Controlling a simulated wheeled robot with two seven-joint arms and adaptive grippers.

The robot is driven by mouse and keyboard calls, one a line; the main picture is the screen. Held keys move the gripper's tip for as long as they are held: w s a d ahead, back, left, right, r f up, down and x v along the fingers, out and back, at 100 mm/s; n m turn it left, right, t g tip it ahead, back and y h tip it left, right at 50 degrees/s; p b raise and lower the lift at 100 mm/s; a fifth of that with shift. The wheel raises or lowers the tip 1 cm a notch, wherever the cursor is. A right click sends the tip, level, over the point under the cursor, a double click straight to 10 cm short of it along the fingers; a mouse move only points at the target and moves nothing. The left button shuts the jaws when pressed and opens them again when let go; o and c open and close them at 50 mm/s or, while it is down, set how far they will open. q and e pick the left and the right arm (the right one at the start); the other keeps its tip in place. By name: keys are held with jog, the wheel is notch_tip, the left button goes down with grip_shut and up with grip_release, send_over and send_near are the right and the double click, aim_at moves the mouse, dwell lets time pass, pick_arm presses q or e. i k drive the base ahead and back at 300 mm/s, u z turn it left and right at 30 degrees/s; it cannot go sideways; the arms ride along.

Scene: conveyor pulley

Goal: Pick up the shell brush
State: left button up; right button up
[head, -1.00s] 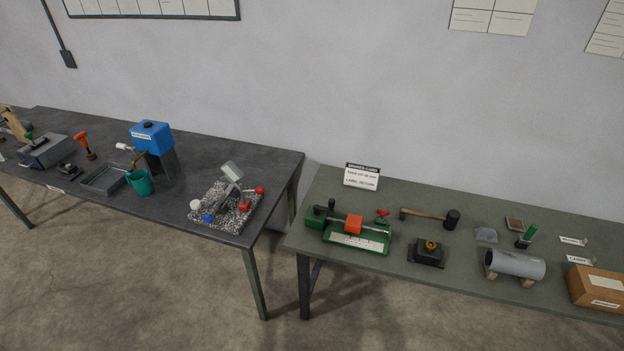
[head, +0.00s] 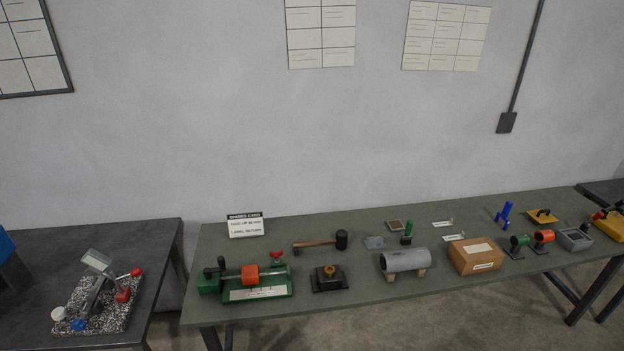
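A small upright brush with a green handle and a dark base (head: 408,231) stands on the green-grey table, just behind the grey cylinder; it looks like the shell brush, though its bristles are too small to make out. The grey cylinder, or shell (head: 405,261), lies on its side on light wooden blocks. Neither of my grippers shows in the head view.
A cardboard box (head: 476,255) sits right of the cylinder. Several tools stand farther right.

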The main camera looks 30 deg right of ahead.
aim_at(406, 240)
jog(key=z, duration=1.05)
jog(key=k, duration=0.2)
jog(key=z, duration=0.55)
